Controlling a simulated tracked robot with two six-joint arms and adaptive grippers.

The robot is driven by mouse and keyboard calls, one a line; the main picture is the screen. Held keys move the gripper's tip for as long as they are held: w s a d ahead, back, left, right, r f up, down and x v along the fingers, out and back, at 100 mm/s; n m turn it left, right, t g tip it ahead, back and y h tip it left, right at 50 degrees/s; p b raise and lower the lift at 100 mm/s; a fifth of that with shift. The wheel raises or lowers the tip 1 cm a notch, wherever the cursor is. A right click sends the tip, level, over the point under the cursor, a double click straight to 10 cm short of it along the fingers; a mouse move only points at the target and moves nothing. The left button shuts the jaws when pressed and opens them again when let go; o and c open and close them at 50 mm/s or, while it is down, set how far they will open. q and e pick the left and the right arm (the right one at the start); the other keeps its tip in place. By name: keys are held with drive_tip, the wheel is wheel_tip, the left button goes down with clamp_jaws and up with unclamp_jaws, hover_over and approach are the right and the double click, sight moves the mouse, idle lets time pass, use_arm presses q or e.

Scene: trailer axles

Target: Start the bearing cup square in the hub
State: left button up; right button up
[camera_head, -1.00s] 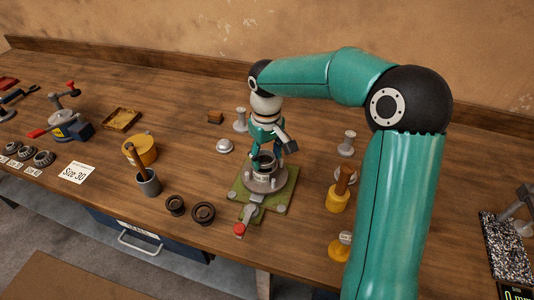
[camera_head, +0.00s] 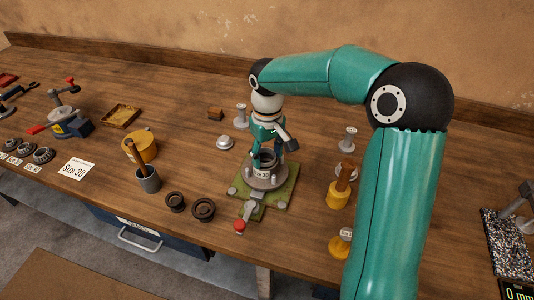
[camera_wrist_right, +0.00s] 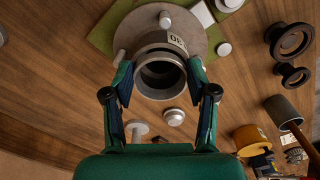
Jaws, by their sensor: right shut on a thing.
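The hub (camera_head: 266,179), a grey upright cylinder on a round flange with a size 30 label, stands on a green base plate (camera_head: 287,193). In the right wrist view the hub's flange (camera_wrist_right: 200,38) shows behind its labelled barrel. My right gripper (camera_head: 270,145) is over the hub, fingers down. It is shut on the bearing cup, a grey ring (camera_wrist_right: 160,92) lying between its two fingers in the wrist view. The cup appears in line with the hub's mouth; I cannot tell whether its edge has entered or sits square. My left gripper is not in view.
A red-tipped lever (camera_head: 240,225) is at the plate's front. Two dark rings (camera_head: 203,209) and a grey cup with a stick (camera_head: 148,181) stand to the left. A wooden-handled yellow tool (camera_head: 339,192) stands to the right. The bench behind is mostly clear.

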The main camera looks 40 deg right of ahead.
drive_tip(key=shift+f, duration=0.25)
drive_tip(key=o, duration=1.3)
drive_tip(key=shift+c, duration=0.2)
drive_tip(key=shift+r, duration=0.1)
wheel_tip(320, 180, up, 12)
